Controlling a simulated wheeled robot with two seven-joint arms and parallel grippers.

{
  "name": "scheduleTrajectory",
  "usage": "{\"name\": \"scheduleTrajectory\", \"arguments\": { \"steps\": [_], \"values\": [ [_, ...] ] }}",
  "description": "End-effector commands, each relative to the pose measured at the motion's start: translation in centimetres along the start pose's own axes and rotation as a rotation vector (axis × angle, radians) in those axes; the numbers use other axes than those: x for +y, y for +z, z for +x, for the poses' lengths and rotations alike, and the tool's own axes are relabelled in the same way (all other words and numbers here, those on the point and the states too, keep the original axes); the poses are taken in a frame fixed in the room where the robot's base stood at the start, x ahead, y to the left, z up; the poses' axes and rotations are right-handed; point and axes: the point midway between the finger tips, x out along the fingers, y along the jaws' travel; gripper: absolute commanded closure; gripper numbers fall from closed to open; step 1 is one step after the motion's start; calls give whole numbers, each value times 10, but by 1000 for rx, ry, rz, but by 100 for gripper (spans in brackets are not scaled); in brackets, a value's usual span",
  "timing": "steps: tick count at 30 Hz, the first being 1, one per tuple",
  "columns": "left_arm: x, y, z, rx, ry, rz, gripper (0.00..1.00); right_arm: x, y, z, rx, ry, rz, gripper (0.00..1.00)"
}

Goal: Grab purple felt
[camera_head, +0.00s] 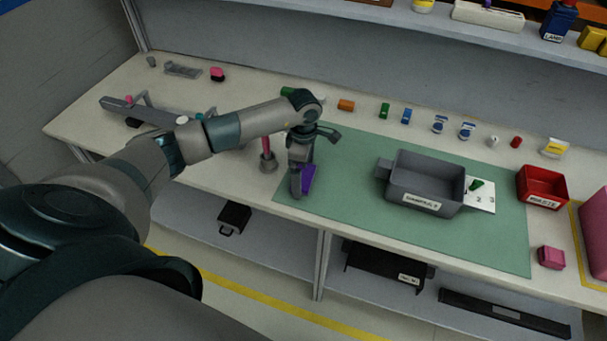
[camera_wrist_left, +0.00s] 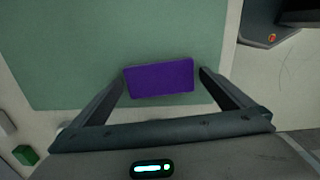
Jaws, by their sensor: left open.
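The purple felt (camera_head: 308,178) is a small flat rectangular block on the left part of the green mat (camera_head: 345,210). In the left wrist view the purple felt (camera_wrist_left: 159,78) lies between the two spread fingers of my left gripper (camera_wrist_left: 163,80), with a narrow gap visible on the right side. In the head view my left gripper (camera_head: 302,184) points down at the felt and partly covers it. The gripper is open. I cannot tell how far its fingertips are above the mat. My right gripper is not in view.
A grey bin (camera_head: 425,185) stands on the mat to the right, with a red bin (camera_head: 542,187) beyond it. A red-handled stand (camera_head: 268,160) is close to the left of my left gripper. Several small items line the back. The mat's front middle is clear.

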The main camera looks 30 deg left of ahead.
Motion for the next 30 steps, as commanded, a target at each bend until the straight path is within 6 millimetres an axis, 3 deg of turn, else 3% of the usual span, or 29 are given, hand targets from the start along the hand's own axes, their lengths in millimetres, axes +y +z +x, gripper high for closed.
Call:
{"name": "scheduleTrajectory", "arguments": {
  "steps": [14, 19, 30],
  "values": [
    [0, 0, 2, 0, 0, 0, 0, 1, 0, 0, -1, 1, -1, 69],
    [0, 0, 2, 0, 0, 0, 36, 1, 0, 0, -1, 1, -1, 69],
    [1, 0, 0, 0, 2, 0, 36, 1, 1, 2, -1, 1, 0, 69]
  ]
}}
